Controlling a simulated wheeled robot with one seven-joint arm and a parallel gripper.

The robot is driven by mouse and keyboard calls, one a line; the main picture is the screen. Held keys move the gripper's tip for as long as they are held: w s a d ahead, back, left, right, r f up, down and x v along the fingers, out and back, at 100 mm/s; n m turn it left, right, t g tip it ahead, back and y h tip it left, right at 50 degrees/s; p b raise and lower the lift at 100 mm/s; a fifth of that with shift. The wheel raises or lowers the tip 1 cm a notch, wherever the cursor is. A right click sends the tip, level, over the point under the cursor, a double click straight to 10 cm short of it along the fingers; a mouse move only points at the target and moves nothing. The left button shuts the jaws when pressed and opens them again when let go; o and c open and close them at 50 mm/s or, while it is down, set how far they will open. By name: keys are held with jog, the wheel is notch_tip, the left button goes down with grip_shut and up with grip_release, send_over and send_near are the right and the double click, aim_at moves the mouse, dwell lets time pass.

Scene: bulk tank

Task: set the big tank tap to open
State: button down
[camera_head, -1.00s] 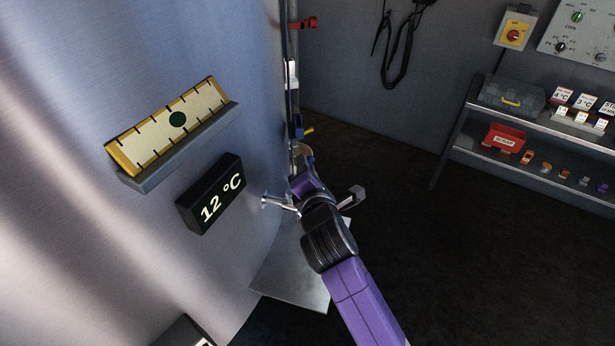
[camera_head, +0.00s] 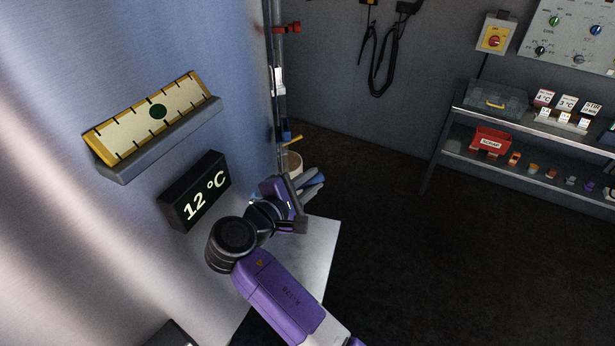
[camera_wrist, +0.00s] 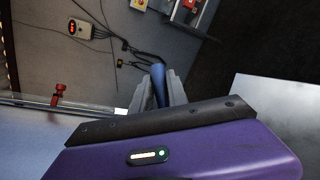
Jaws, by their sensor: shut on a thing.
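The big tank (camera_head: 130,45) is a curved brushed-metal wall filling the left of the head view. My gripper (camera_head: 313,184) is low beside its right edge, with pale grey fingers closed around a blue handle. In the wrist view the blue handle (camera_wrist: 158,84) stands between the two fingers, touching them. It looks like a tap lever, but its base and the tap body are hidden behind my gripper, so its setting cannot be read.
A gauge strip (camera_head: 158,111) and a 12 °C display (camera_head: 196,191) stick out from the tank left of my arm. A thin pipe with a red fitting (camera_head: 287,29) runs up the tank's edge. A metal plate (camera_head: 318,255) lies below. Shelves (camera_head: 530,125) stand right; dark floor between is open.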

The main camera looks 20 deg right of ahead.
jog(key=shift+s+a+m+g+h, duration=0.1)
jog(key=shift+s+m+g+h, duration=0.35)
jog(key=shift+g, duration=0.25)
jog(key=c, duration=1.3)
grip_release()
jog(key=f+b+v, duration=0.2)
jog(key=v, duration=1)
jog(key=shift+s+a+f, duration=0.2)
jog(key=shift+s+a, duration=0.05)
jog(key=shift+a, duration=0.4)
